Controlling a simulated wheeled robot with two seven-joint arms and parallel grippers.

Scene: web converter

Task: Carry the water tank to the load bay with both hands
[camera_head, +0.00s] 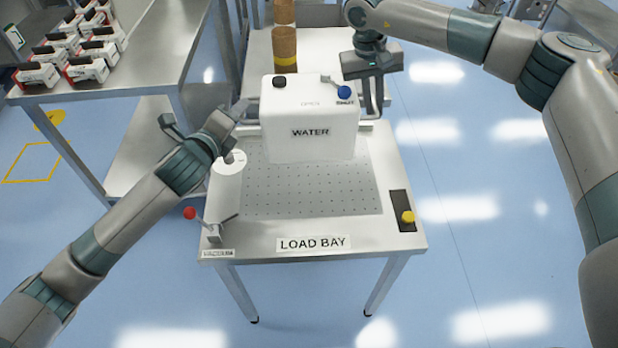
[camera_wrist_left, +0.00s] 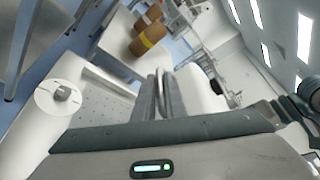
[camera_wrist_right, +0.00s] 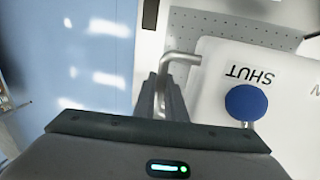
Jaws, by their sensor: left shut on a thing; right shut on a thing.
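The white water tank (camera_head: 309,130), labelled WATER, is upright at the back of the load bay table (camera_head: 300,225), over the perforated plate (camera_head: 300,200). I cannot tell whether its base touches the plate. It has a black cap and a blue knob (camera_head: 344,92) on top; the knob also shows in the right wrist view (camera_wrist_right: 246,103). My left gripper (camera_head: 243,112) is shut on the tank's left handle (camera_wrist_left: 163,92). My right gripper (camera_head: 374,100) is shut on the right handle (camera_wrist_right: 180,62), beside the tank. The fingertips are partly hidden in the head view.
A white cylinder (camera_head: 228,177) stands left of the plate, near my left forearm. A red-knobbed lever (camera_head: 190,213) is at the front left and a yellow button (camera_head: 407,217) at the front right. Brown rolls (camera_head: 285,45) stand on a table behind. A side table (camera_head: 150,45) holds several boxes.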

